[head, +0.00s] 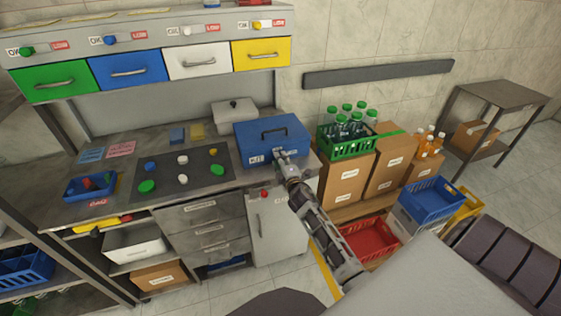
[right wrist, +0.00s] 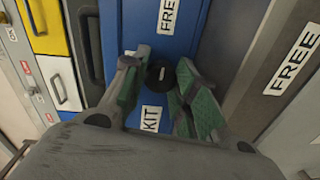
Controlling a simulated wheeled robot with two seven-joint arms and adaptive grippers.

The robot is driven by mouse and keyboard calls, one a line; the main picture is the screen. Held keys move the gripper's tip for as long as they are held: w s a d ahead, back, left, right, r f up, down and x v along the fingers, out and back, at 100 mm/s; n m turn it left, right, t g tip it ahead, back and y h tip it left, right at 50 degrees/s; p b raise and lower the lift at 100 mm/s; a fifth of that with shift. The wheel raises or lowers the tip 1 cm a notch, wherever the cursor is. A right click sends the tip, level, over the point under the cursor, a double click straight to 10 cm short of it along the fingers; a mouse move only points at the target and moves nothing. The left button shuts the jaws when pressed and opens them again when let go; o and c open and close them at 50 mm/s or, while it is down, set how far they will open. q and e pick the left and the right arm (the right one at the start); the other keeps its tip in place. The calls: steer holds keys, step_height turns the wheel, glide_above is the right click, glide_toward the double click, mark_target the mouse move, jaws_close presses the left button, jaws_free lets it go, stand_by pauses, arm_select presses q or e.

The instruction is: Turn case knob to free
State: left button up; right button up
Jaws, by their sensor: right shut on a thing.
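The blue case (head: 252,143) stands shut on the right end of the steel counter in the head view, its dark handle on top. In the right wrist view its blue front (right wrist: 139,22) carries a FREE label (right wrist: 168,16) above and a KIT label (right wrist: 151,119) below. Between them is a small black round knob (right wrist: 161,77) with a short white mark. My right gripper (head: 279,156) is at the case's front. In the right wrist view its green-padded fingers (right wrist: 158,80) are on either side of the knob, shut on it. My left gripper is out of view.
A grey lidded box (head: 234,112) stands behind the case. A dark panel (head: 160,174) with green, white and blue caps lies to its left. To the right are cartons (head: 345,180) and a green crate (head: 345,149) of bottles. Coloured drawers (head: 124,69) hang above.

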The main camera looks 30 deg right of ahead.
stand_by(0.5)
steer(key=o, duration=1)
steer(key=shift+o, duration=0.3)
steer(key=shift+s+f, duration=0.1)
steer(key=shift+f, duration=0.1)
steer(key=shift+s+a+f, duration=0.1)
steer(key=shift+s, duration=0.05)
steer(key=shift+s+a, duration=0.15)
steer(key=shift+s, duration=0.45)
steer(key=r+v, duration=0.1)
steer(key=v, duration=0.5)
steer(key=shift+s, duration=0.15)
